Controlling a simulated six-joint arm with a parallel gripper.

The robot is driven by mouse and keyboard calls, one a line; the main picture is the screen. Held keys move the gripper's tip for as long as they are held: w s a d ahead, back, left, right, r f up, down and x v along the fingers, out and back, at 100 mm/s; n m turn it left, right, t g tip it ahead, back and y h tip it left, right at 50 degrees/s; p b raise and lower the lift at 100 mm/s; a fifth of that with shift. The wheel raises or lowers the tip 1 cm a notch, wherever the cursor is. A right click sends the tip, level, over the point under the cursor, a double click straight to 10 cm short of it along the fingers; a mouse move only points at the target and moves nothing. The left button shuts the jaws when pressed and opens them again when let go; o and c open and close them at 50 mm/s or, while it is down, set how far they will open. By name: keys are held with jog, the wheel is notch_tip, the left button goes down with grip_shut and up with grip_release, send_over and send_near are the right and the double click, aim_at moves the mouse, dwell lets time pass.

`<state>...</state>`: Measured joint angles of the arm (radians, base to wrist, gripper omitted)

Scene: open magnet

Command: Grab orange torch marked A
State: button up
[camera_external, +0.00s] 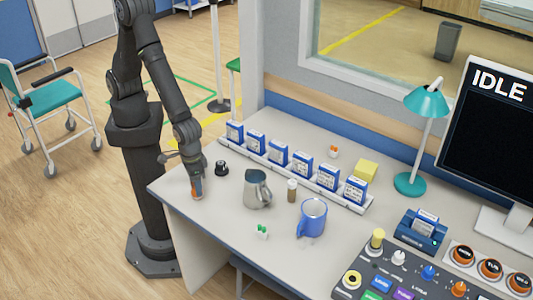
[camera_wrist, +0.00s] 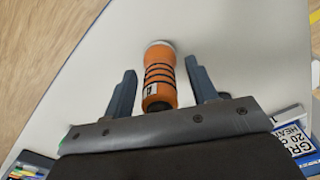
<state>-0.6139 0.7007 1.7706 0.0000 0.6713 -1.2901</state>
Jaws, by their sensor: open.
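The orange torch (camera_wrist: 160,72) with dark bands lies or stands between the spread fingers of my gripper (camera_wrist: 162,88) in the wrist view. Its pale end points up in the picture, and a small white label sits near its lower end; I cannot read the letter. Clear space shows on both sides between torch and fingers. In the external view my gripper (camera_external: 195,180) is low over the desk's left corner, and the torch (camera_external: 197,192) shows partly under it, the rest hidden by the gripper.
On the desk (camera_external: 215,215) a black knob-like object (camera_external: 221,168) stands just right of the gripper. A rack of blue-white boxes (camera_external: 278,152) lines the back. The desk's left edge is close.

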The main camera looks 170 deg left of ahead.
jog(key=shift+f, duration=0.4)
jog(key=shift+c, duration=0.2)
jog(key=c, duration=1.1)
jog(key=shift+r, duration=0.2)
